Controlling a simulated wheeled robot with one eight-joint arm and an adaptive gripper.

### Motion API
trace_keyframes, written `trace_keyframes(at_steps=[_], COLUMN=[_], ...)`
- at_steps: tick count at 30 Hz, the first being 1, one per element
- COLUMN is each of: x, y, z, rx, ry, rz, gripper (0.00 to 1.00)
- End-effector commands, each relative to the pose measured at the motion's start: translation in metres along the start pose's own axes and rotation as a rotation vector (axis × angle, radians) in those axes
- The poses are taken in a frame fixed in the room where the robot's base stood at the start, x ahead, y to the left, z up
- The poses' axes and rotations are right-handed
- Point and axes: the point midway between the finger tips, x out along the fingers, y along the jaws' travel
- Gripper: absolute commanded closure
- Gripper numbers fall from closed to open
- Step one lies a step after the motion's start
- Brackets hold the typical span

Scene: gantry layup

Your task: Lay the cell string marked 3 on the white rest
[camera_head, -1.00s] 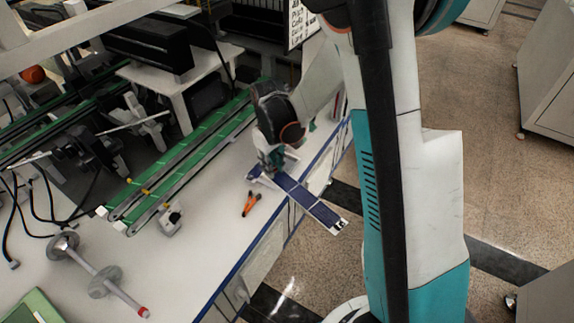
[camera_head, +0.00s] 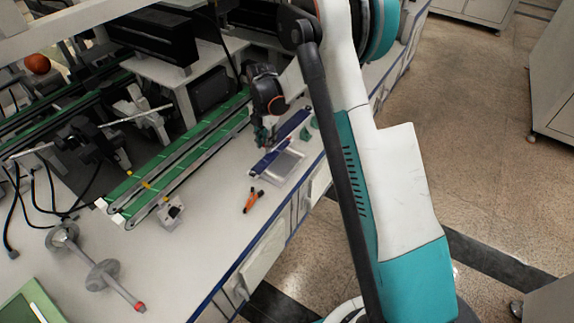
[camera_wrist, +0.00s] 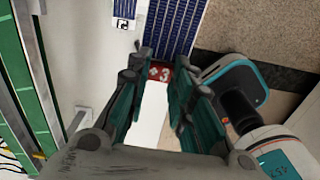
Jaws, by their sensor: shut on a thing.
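In the wrist view, the cell string marked 3 (camera_wrist: 183,28) is a long dark blue strip with a red end tag reading 3 (camera_wrist: 159,73). My gripper (camera_wrist: 157,90) is shut on it at the tag end, and the strip runs away toward the top edge. In the head view, my gripper (camera_head: 263,143) is over the bench, beside a blue strip (camera_head: 293,124). A pale, white-edged piece (camera_head: 287,170) lies close by; I cannot tell for certain whether it is the white rest. Contact between string and rest cannot be made out.
Another blue string (camera_wrist: 125,6) with a 2 label shows in the wrist view. A green conveyor (camera_head: 180,160) runs left of my gripper. The bench edge and floor are to the right.

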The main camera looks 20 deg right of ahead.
Motion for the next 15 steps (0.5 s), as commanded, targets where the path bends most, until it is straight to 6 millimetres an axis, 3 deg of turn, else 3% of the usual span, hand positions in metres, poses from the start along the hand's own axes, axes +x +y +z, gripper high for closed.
trace_keyframes(at_steps=[7, 15], x=[0.018, 0.084], y=[0.004, 0.004], z=[0.003, 0.003], rx=[-0.068, -0.067], ry=[0.0, 0.0], rz=[0.0, 0.0], gripper=[1.0, 1.0])
